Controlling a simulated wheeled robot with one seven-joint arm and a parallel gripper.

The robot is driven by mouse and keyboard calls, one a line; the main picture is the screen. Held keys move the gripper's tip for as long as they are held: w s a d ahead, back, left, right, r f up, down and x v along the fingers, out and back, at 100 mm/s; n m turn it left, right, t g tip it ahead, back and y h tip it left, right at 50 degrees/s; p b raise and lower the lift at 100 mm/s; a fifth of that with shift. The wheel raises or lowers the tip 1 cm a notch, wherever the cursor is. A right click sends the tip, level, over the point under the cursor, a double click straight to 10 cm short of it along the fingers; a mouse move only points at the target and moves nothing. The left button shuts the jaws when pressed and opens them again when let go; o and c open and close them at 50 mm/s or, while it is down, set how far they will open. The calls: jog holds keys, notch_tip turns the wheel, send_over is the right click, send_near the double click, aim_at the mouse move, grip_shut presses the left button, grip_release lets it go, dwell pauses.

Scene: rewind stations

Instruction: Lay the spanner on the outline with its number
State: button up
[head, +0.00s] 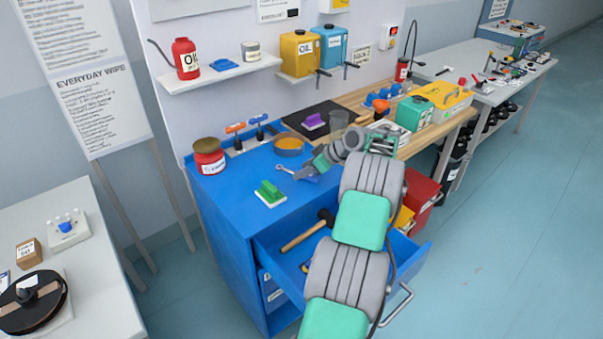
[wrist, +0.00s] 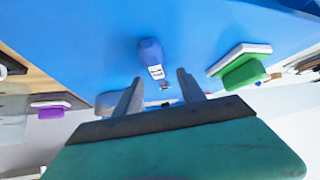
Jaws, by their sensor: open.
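A spanner (head: 284,169) with a silver open end lies on the blue bench top, partly covered by my arm and gripper. In the wrist view a blue handle with a white label (wrist: 151,55) lies just beyond the fingertips, roughly centred; it appears to be the spanner's, but its number is too small to read. My gripper (wrist: 160,77) is open above the bench top, its fingers apart with nothing held. In the head view my gripper (head: 318,164) is beside the spanner. I cannot make out a numbered outline in either view.
A green-handled brush (head: 270,193) lies at the bench's front left. A red jar (head: 208,157) and an orange-filled bowl (head: 289,144) stand further back. Below, an open blue drawer (head: 269,249) holds a hammer (head: 306,232). A purple-handled brush (head: 314,122) sits on a dark mat.

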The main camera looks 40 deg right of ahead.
jog(key=shift+w+a+f, duration=0.1)
jog(key=shift+w+f, duration=0.25)
jog(key=shift+f, duration=0.05)
jog(key=shift+c, duration=0.5)
grip_shut()
